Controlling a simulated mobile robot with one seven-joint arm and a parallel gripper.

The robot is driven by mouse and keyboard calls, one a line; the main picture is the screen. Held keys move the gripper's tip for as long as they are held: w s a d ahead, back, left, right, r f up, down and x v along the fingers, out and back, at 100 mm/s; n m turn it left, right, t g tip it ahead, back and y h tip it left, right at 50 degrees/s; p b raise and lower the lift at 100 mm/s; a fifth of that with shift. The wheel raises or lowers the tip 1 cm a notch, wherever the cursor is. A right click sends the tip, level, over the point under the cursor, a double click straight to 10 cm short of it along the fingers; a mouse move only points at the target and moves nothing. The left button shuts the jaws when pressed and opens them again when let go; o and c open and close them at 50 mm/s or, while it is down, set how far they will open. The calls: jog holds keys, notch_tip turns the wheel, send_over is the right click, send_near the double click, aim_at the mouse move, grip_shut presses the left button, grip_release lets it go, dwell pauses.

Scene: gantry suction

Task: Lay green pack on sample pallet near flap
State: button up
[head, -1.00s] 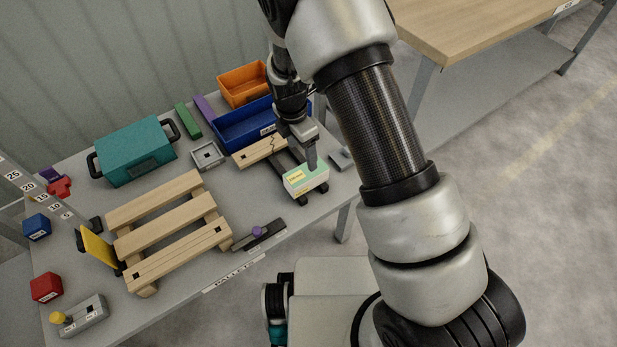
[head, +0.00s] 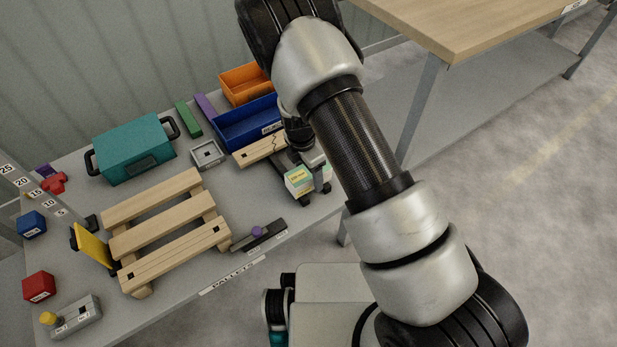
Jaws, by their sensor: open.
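A small white-and-green pack with a yellow label (head: 299,184) rests at the near end of a dark-railed piece by the table's right front. My gripper (head: 313,176) is open and low, right at the pack's back and right side; the arm hides part of it, and I cannot tell whether it touches the pack. The wooden slatted pallet (head: 168,238) lies at the table's left front, with nothing on its slats. A yellow flap (head: 92,246) stands tilted at the pallet's left end.
A cracked plank (head: 257,150) lies behind the pack. Blue (head: 240,125) and orange (head: 243,82) bins and a teal case (head: 134,148) stand at the back. A dark bar with a purple knob (head: 258,235) lies between pack and pallet. A red block (head: 39,287) is front left.

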jog(key=c, duration=1.4)
jog(key=shift+r, duration=0.15)
